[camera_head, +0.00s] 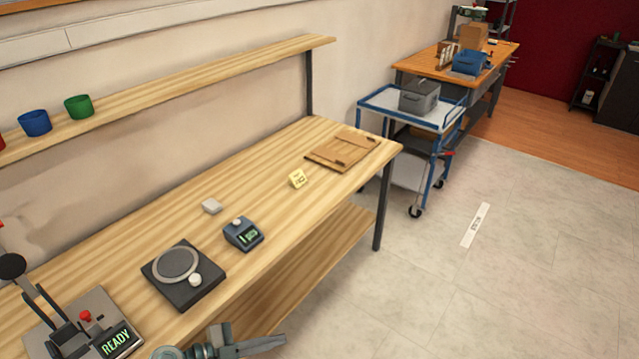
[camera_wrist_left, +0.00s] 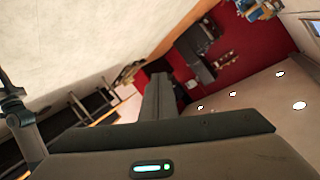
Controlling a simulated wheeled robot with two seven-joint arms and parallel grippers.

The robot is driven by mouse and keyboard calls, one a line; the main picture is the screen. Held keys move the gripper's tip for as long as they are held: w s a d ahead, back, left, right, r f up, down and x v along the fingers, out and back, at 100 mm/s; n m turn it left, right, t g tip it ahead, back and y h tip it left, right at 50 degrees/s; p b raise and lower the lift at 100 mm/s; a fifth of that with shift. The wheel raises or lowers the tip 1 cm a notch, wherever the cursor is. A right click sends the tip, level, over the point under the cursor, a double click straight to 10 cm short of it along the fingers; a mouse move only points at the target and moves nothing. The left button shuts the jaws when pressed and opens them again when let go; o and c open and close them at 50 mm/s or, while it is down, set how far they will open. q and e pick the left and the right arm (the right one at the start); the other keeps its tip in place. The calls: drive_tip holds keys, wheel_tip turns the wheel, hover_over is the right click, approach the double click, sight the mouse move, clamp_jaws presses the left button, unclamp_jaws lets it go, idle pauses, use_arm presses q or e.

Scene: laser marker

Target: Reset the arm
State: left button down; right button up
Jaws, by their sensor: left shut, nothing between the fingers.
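My left gripper (camera_head: 272,342) is at the bottom edge of the head view, in front of the wooden workbench (camera_head: 255,165) near its front edge. It is shut and empty, and its fingers point to the right. In the left wrist view its fingers (camera_wrist_left: 158,97) are together with nothing between them; a dark red wall and a pale ceiling or wall lie beyond. My right gripper is not in view.
On the bench are a READY-display machine (camera_head: 90,325), a black device with a round plate (camera_head: 183,273), a small display box (camera_head: 243,234), a white block (camera_head: 211,206), a yellow tag (camera_head: 298,179) and a wooden board (camera_head: 342,150). A blue cart (camera_head: 415,108) stands beyond.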

use_arm(q)
drive_tip(key=s+a+f+n+t+y+b, duration=0.1)
drive_tip(key=a+f+n+t+y, duration=0.2)
drive_tip(key=f, duration=0.5)
drive_tip(key=s+a+f+n+t+y+b, duration=0.1)
drive_tip(key=a+f+n+y+b, duration=0.2)
drive_tip(key=f, duration=0.6)
drive_tip(key=s+a+f+n+t+y, duration=0.1)
drive_tip(key=a+f+n+t, duration=0.15)
drive_tip(key=f+n, duration=0.4)
drive_tip(key=s+a+f+g+y+b, duration=0.1)
drive_tip(key=s+a+f+y, duration=0.1)
drive_tip(key=s+f, duration=0.35)
drive_tip(key=s+a+f+g+y, duration=0.1)
drive_tip(key=s+a+f+g, duration=0.1)
drive_tip(key=f, duration=0.6)
drive_tip(key=s+f+n+g+y+b, duration=0.1)
drive_tip(key=s+f+g, duration=0.2)
drive_tip(key=s+f, duration=0.3)
drive_tip(key=s+a+f+n+g+y+b, duration=0.1)
drive_tip(key=s+f+g, duration=0.2)
drive_tip(key=s, duration=1.3)
drive_tip(key=s+a+f+n+g+y+b, duration=0.1)
drive_tip(key=s+f+n+g, duration=0.1)
drive_tip(key=s+f, duration=0.7)
drive_tip(key=shift+s+g, duration=0.45)
drive_tip(key=shift+s, duration=0.8)
